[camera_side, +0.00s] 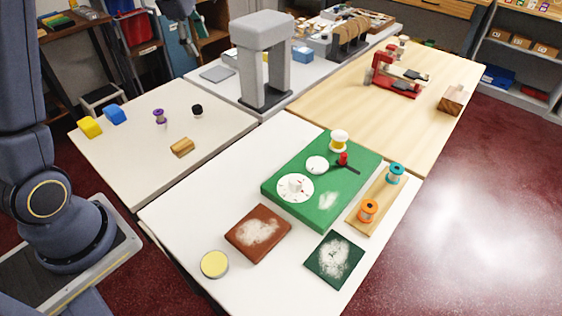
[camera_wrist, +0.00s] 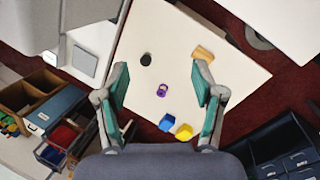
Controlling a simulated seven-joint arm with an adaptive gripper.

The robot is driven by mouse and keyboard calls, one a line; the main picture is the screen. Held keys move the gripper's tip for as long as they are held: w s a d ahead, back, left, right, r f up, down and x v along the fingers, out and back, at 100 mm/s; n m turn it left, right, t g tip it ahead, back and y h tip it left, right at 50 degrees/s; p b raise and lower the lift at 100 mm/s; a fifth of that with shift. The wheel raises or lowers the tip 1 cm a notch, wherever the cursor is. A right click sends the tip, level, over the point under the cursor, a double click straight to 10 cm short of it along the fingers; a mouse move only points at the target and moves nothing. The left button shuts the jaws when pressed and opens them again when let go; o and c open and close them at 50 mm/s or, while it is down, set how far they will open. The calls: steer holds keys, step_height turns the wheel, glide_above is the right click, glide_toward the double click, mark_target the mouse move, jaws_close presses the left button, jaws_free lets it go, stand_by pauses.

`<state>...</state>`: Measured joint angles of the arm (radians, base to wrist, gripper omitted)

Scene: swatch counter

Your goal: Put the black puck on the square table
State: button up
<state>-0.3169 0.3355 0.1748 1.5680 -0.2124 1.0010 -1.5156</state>
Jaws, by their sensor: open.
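The black puck (camera_side: 197,111) stands on the white left table (camera_side: 140,160), near its back right edge. In the wrist view the puck (camera_wrist: 146,59) lies between my fingers' directions, ahead and nearer the left finger. My gripper (camera_wrist: 161,72) is open and empty, high above this table. In the side view only part of my gripper shows at the top edge. A purple spool (camera_side: 159,117) stands left of the puck. Several tables are in view, and I cannot tell for certain which one is called square.
A wooden block (camera_side: 182,147), blue block (camera_side: 115,114) and yellow block (camera_side: 89,127) share the left table. A grey arch (camera_side: 264,55) stands behind. The front white table (camera_side: 180,220) holds a green board (camera_side: 280,185). The wooden table (camera_side: 340,95) has bare room.

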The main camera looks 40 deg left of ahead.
steer(key=s+d+r+m, duration=0.5)
steer(key=s+d+m, duration=0.3)
steer(key=d, duration=0.1)
steer(key=s+d+f+m+t, duration=0.1)
steer(key=s+d+m, duration=0.3)
steer(key=s+m, duration=0.4)
steer(key=s+d+f+m+t, duration=0.1)
steer(key=s+d+f+m, duration=0.1)
steer(key=s+d+m, duration=0.3)
steer(key=s+m, duration=0.2)
steer(key=s, duration=0.1)
steer(key=shift+d+m, duration=0.25)
steer(key=shift+m, duration=0.15)
